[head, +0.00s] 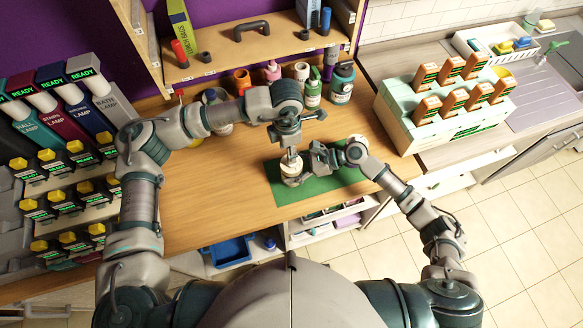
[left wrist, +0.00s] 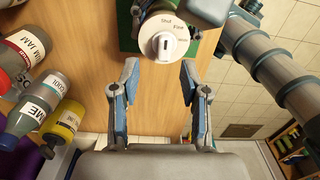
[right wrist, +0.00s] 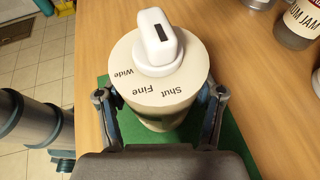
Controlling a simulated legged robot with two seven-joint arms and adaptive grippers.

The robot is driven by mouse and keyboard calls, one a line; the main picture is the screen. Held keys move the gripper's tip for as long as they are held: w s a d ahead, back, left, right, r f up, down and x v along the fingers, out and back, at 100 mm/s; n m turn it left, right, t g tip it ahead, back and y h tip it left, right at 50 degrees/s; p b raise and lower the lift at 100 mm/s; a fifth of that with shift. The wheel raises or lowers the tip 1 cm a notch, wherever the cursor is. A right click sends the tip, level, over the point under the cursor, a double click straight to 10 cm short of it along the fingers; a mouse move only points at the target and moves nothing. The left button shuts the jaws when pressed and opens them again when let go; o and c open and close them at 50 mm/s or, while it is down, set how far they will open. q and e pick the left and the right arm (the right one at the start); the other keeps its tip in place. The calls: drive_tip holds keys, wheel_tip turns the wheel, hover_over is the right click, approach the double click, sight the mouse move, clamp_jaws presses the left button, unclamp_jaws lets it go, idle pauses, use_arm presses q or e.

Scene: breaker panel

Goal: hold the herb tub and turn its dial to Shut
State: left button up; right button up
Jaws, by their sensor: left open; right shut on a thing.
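The herb tub (right wrist: 165,110) is a cream cylinder standing upright on a green mat (head: 341,177). Its lid carries the words Wide, Fine and Shut. A white dial (right wrist: 157,38) with a raised bar and a dark mark sits on the lid; it also shows in the left wrist view (left wrist: 164,44). I cannot tell for sure which word the dial points to. My right gripper (right wrist: 160,98) is shut on the tub's sides, one finger on each side. My left gripper (left wrist: 160,70) is open and empty, pointing down over the tub, its fingers apart from the dial.
Several bottles and jars (head: 313,88) stand along the back of the wooden counter under a shelf (head: 225,60). A rack of lamp switches (head: 70,185) is at the left. A pale green box with orange cards (head: 440,115) stands right. The counter's middle left is clear.

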drive_tip(key=shift+s+f, duration=0.1)
drive_tip(key=shift+f, duration=0.25)
drive_tip(key=o, duration=1.3)
drive_tip(key=shift+o, duration=0.3)
drive_tip(key=shift+w+r, duration=0.1)
drive_tip(key=shift+w, duration=0.1)
